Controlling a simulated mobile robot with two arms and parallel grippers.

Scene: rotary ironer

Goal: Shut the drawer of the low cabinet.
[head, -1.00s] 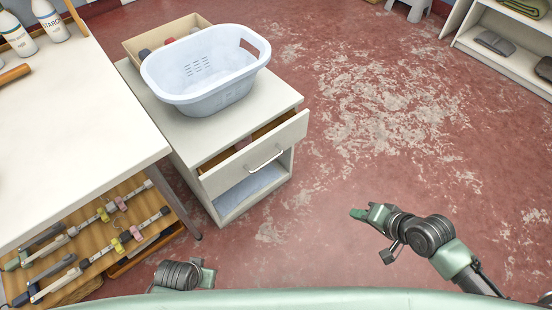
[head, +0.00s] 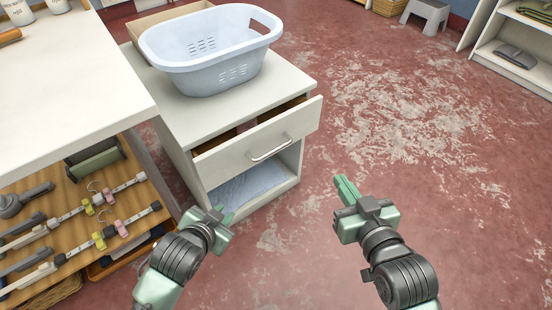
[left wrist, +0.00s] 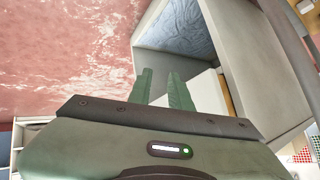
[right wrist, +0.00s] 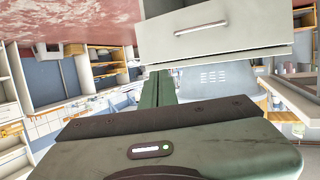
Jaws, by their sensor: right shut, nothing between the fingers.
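The low white cabinet (head: 191,135) stands left of centre in the head view. The drawer front has a silver bar handle (head: 270,148); the handle also shows in the right wrist view (right wrist: 200,28). My right gripper (head: 342,181) is shut and empty, in front and to the right of the drawer, apart from it. My left gripper (head: 222,213) is low by the cabinet's front left corner; its fingers stand apart with nothing between them in the left wrist view (left wrist: 160,75).
A pale blue laundry basket (head: 210,50) sits on the cabinet top. Below the drawer is an open compartment with blue cloth (head: 240,188). A white table (head: 70,100) with a shelf of hangers is at left. The red floor (head: 400,130) to the right is clear.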

